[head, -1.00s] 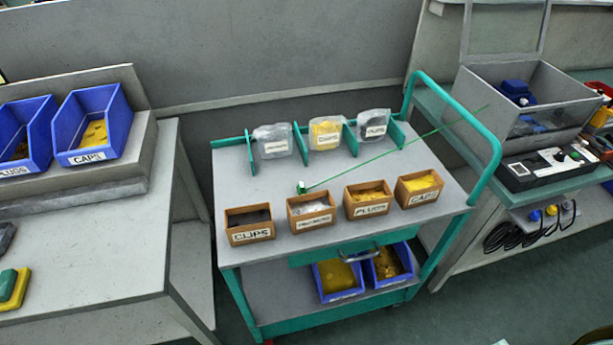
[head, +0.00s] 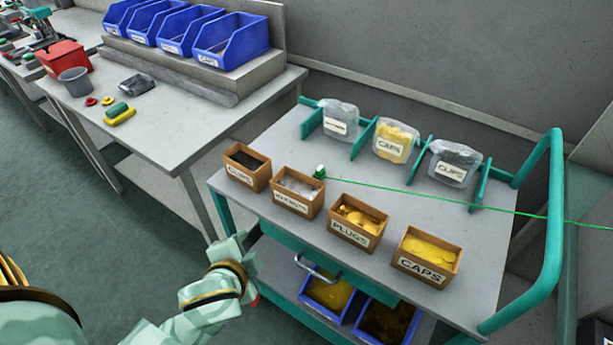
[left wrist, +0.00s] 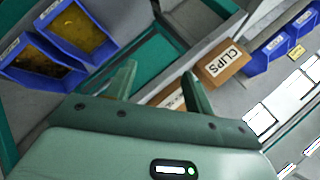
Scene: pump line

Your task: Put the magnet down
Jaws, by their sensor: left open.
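I cannot name the magnet for sure. A small green-and-white piece (head: 320,172) sits on the cart top (head: 395,185), behind the second open box from the left, and a thin green line runs from it to the right. My left gripper (head: 240,262) is low at the cart's front left corner, below the top. In the left wrist view its two fingers (left wrist: 158,88) are apart with nothing between them. The CLIPS box (left wrist: 222,62) shows beyond the right finger. My right gripper is not in view.
Brown boxes of clips (head: 247,168), plugs (head: 357,222) and caps (head: 426,258) line the cart's front edge. Clear bags (head: 397,140) stand between green dividers behind. Blue bins (head: 328,293) sit on the lower shelf. A workbench (head: 180,115) stands at the left.

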